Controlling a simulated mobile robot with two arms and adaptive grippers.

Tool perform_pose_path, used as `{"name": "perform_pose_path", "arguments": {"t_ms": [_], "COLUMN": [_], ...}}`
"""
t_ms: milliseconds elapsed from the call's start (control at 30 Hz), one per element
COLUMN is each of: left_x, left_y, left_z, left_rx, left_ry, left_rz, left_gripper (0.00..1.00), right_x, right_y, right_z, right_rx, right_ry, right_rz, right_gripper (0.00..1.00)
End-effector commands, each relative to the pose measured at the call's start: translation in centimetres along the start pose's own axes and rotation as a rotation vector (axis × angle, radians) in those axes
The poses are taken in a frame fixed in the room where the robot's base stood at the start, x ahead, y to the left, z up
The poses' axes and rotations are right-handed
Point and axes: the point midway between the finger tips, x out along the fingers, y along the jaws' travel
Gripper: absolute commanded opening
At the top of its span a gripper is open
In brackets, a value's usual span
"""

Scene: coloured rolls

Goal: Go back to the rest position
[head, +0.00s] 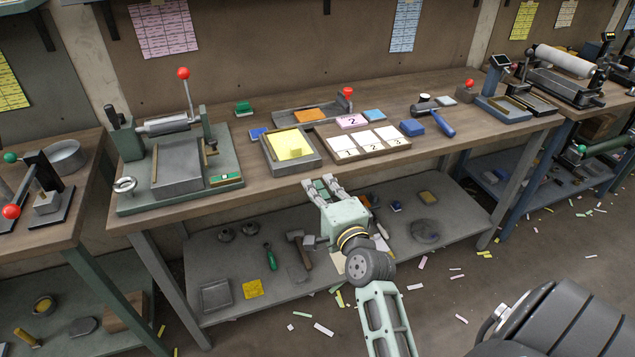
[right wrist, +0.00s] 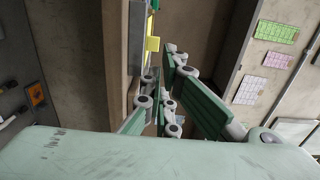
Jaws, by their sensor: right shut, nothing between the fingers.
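My right gripper (head: 322,186) is in front of the front edge of the middle workbench (head: 245,190), below the tray with yellow sheets. Its fingers point toward the bench. In the right wrist view the green fingers (right wrist: 160,75) show with nothing held between them; the gripper is shut and empty. My right arm comes up from the bottom of the head view. My left gripper is not in view.
A grey tray (head: 270,156) holds yellow sheets (head: 290,145). Beside it, a wooden board (head: 340,157) carries numbered white cards. A press (head: 180,165) stands at the bench's left. The lower shelf (head: 330,275) holds several tools. Paper scraps litter the floor.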

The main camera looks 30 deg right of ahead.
Motion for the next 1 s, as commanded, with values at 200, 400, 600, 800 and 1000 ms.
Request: {"name": "perform_pose_path", "arguments": {"t_ms": [200,400,600,800,1000], "left_x": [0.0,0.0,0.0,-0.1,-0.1], "left_y": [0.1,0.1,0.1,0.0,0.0], "left_z": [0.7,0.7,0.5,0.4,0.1], "left_rx": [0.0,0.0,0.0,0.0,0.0], "left_ry": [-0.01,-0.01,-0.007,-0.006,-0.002], "left_rz": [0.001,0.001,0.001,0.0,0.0], "left_gripper": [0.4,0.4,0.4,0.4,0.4], "right_x": [0.0,0.1,0.3,-1.8,-8.2], "right_y": [0.0,0.0,5.0,18.6,32.2], "right_z": [0.0,0.0,1.6,5.6,8.8], "right_rx": [0.0,0.0,-0.086,-0.349,-0.647], "right_ry": [0.0,0.0,-0.035,-0.168,-0.371], "right_rz": [0.0,0.0,0.092,0.323,0.537], "right_gripper": [0.0,0.0,0.0,0.0,0.0]}}
